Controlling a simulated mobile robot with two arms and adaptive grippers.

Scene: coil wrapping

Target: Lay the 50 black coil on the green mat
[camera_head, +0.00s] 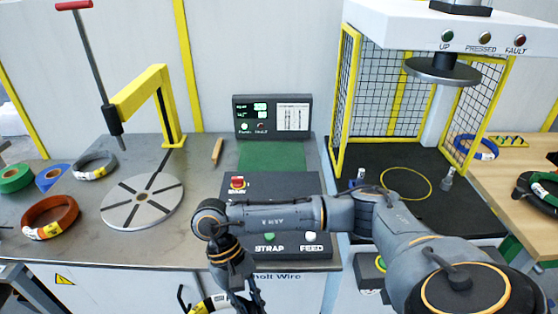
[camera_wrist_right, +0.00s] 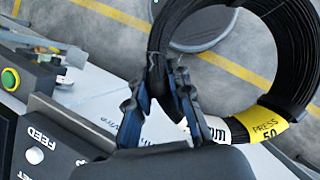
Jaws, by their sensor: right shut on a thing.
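My right gripper (camera_wrist_right: 165,100) is shut on the black coil (camera_wrist_right: 175,35). The coil hangs tilted in the right wrist view, its yellow label (camera_wrist_right: 268,127) reading "PRESS 50". In the head view my right gripper (camera_head: 245,300) is at the bottom edge, in front of the bench. Only a bit of the coil with its yellow-and-white label (camera_head: 210,303) shows there; the rest is hidden or cut off. The green mat (camera_head: 270,155) lies bare on the bench, below the display and behind the strap machine. My left gripper is not in view.
The strap machine (camera_head: 265,185) stands between my right arm and the mat. A yellow post arm (camera_head: 150,95) and round turntable (camera_head: 143,202) are left. A caged press (camera_head: 400,165) stands right.

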